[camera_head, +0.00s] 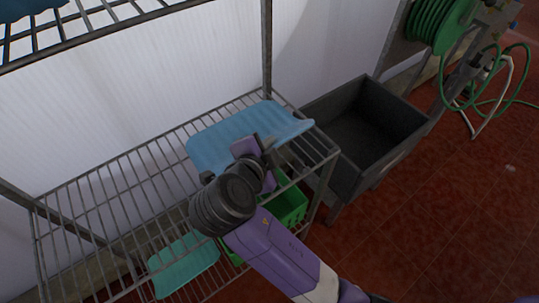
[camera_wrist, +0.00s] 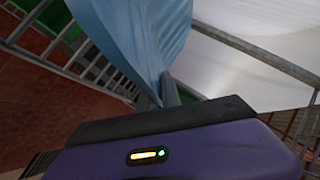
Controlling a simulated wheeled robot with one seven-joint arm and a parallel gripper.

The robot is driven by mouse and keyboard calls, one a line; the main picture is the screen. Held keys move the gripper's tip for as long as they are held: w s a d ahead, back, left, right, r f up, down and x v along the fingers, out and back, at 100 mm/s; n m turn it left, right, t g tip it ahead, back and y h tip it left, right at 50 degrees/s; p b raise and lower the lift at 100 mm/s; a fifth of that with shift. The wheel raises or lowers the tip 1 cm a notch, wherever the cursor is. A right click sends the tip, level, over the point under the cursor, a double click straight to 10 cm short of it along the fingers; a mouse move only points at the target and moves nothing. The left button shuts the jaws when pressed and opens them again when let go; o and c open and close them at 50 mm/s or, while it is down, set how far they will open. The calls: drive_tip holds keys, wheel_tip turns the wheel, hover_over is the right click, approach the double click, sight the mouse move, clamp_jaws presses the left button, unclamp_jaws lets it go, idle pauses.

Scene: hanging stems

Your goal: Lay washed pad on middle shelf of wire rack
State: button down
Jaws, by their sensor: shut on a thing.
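A light blue pad (camera_head: 225,140) lies flat over the right end of the wire rack's middle shelf (camera_head: 90,212). Its edges curl slightly. I cannot tell whether it touches the wires. My gripper (camera_head: 266,146) is shut on its front edge, near the right side. In the wrist view the pad (camera_wrist: 135,35) stretches away from my fingers (camera_wrist: 170,92), which are partly hidden behind the purple gripper body. The shelf's left and middle parts are bare.
A teal pad (camera_head: 185,265) and a green crate (camera_head: 290,207) are lower down, below the middle shelf. Something blue (camera_head: 28,8) is on the top shelf. Rack posts (camera_head: 266,45) stand close by. A grey basin (camera_head: 350,135) and green hose reel (camera_head: 438,22) are right.

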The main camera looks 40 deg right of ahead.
drive_tip(key=shift+f, duration=2.4)
drive_tip(key=c, duration=1.6)
unclamp_jaws()
drive_tip(key=shift+o, duration=0.2)
drive_tip(key=b+v, duration=0.1)
drive_tip(key=v, duration=1.1)
drive_tip(key=shift+s, duration=0.1)
